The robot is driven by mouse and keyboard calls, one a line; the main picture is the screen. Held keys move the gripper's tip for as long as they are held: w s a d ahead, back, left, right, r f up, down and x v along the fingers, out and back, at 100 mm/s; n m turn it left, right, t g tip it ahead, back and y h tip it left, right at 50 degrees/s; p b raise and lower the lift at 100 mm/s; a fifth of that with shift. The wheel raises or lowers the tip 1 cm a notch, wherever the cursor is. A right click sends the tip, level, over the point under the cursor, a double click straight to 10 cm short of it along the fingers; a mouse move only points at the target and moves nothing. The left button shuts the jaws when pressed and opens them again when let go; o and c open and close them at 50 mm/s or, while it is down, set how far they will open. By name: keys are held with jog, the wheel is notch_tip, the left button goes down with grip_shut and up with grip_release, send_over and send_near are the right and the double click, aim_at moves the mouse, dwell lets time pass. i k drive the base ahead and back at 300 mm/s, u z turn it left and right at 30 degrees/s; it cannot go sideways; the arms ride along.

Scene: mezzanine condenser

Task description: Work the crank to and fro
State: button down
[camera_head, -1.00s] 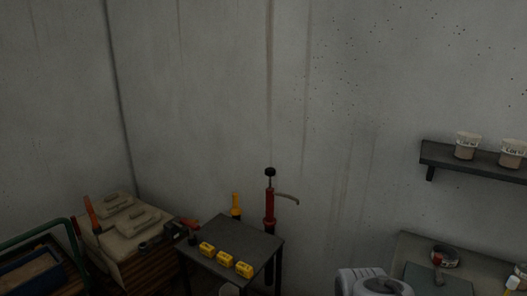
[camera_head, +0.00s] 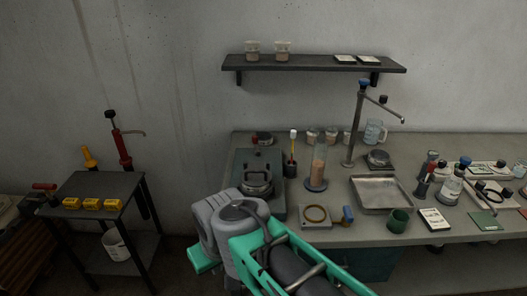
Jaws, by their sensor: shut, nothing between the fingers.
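I cannot tell for sure which part is the crank. A tall thin metal post (camera_head: 350,135) stands on the long bench. It has a blue cap at its top and a slanting arm (camera_head: 385,106) reaching down to the right, with a dark knob on it. My grey and teal arm fills the bottom middle, in front of the bench's left end. No gripper fingers show.
The bench (camera_head: 325,238) holds a metal tray (camera_head: 380,193), a glass cylinder (camera_head: 318,170), a green cup (camera_head: 399,221) and bottles at right. A dark shelf (camera_head: 310,63) hangs above. A small black table (camera_head: 95,186) with yellow blocks stands at left.

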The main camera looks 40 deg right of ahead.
aim_at(255, 141)
jog(key=z, duration=0.5)
jog(key=i, duration=0.35)
jog(key=u, duration=1.45)
jog(key=i, duration=0.5)
